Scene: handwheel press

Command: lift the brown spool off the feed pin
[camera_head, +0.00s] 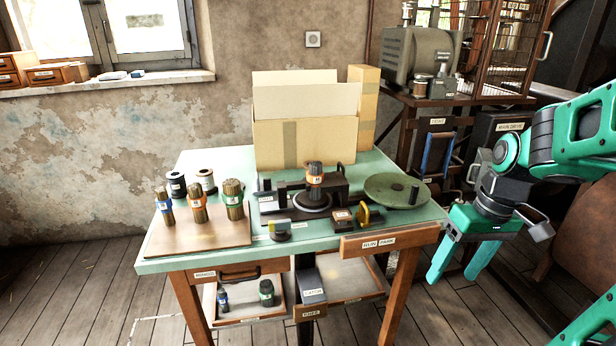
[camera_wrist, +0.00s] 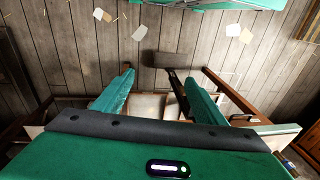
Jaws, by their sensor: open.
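My gripper (camera_head: 452,276) hangs open and empty right of the green-topped table, its fingers pointing down. It also shows open in the wrist view (camera_wrist: 158,78), with floor and table framework beyond. Two small spools stand at the table's back left: one black and white (camera_head: 176,185), one pale with dark brownish ends (camera_head: 205,182). A reddish-brown spool-like cylinder (camera_head: 422,88) stands on the cabinet by the grey machine. I cannot tell which is the brown spool; any feed pin inside them is hidden. My gripper is far from all of them.
A green disc (camera_head: 384,188) with a black post lies at the right, before a cardboard box (camera_head: 304,142). A wire cage (camera_head: 495,50) stands behind.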

